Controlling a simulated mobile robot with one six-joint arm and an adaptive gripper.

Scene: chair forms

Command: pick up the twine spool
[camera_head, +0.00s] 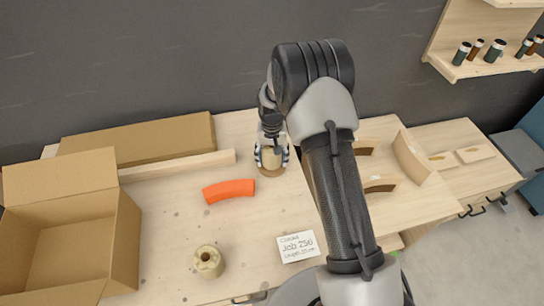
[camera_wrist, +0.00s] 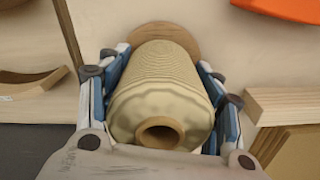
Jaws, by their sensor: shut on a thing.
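The twine spool (camera_wrist: 160,90) is beige, wound with ridged thread, with a brown hollow core end facing the wrist camera. My gripper (camera_head: 272,155) has its fingers on both sides of the spool and is shut on it. In the head view the spool (camera_head: 270,160) shows between the fingertips near the back of the workbench, partly hidden by my gripper. A brown round edge (camera_wrist: 172,34) shows at the spool's far end. I cannot tell whether the spool is clear of the bench.
An orange curved piece (camera_head: 229,191) lies just left of my gripper. A beige roll (camera_head: 208,262) stands nearer the front. An open cardboard box (camera_head: 125,235) is at left. Curved wooden forms (camera_head: 411,157) stand at right. A handwritten card (camera_head: 298,247) lies at the front.

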